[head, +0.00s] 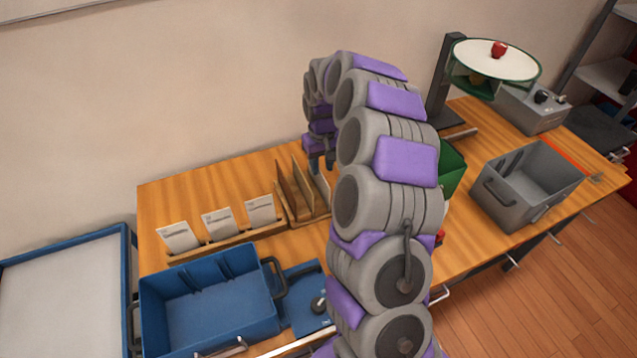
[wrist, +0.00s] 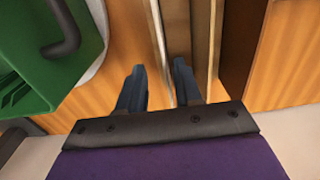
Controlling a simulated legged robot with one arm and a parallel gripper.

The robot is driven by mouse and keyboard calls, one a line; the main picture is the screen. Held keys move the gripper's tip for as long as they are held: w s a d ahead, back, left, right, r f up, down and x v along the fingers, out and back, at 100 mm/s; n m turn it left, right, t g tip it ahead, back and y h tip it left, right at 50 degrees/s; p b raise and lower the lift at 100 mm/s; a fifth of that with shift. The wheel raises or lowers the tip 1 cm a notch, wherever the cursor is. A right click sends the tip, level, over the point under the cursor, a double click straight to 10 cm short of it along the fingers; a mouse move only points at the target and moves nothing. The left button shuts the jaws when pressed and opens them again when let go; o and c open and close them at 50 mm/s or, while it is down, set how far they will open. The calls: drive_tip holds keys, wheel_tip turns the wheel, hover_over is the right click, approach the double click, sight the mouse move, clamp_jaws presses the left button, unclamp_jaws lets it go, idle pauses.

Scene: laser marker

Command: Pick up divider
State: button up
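Thin upright wooden dividers (head: 299,187) stand in a slotted wooden rack (head: 310,217) near the back of the table. I cannot tell which one the task means. My gripper (head: 321,164) reaches down over the rack's right side. In the wrist view my gripper (wrist: 160,76) is open, its two dark fingers apart. A pale thin divider edge (wrist: 158,40) runs towards the gap between the fingertips; no grip on it shows. Another divider edge (wrist: 214,45) is right of the right finger. The fingers' depth relative to the dividers is unclear.
A green bin (head: 451,172) stands right of the rack, partly behind my arm; it is close at left in the wrist view (wrist: 35,60). A card holder (head: 222,243) and blue bin (head: 210,310) are left. A grey bin (head: 525,190) is right.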

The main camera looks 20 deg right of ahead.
sight(318, 182)
drive_tip(key=f, duration=0.1)
drive_tip(key=a+f+b, duration=0.1)
drive_tip(key=f, duration=0.1)
drive_tip(key=w+f, duration=0.1)
drive_tip(key=f, duration=0.1)
drive_tip(key=shift+a+b, duration=0.2)
drive_tip(key=shift+b, duration=0.15)
drive_tip(key=shift+a, duration=0.1)
drive_tip(key=shift+d, duration=0.55)
drive_tip(key=shift+c, duration=0.9)
drive_tip(key=shift+d, duration=0.3)
drive_tip(key=c, duration=0.3)
clamp_jaws()
drive_tip(key=shift+a, duration=0.6)
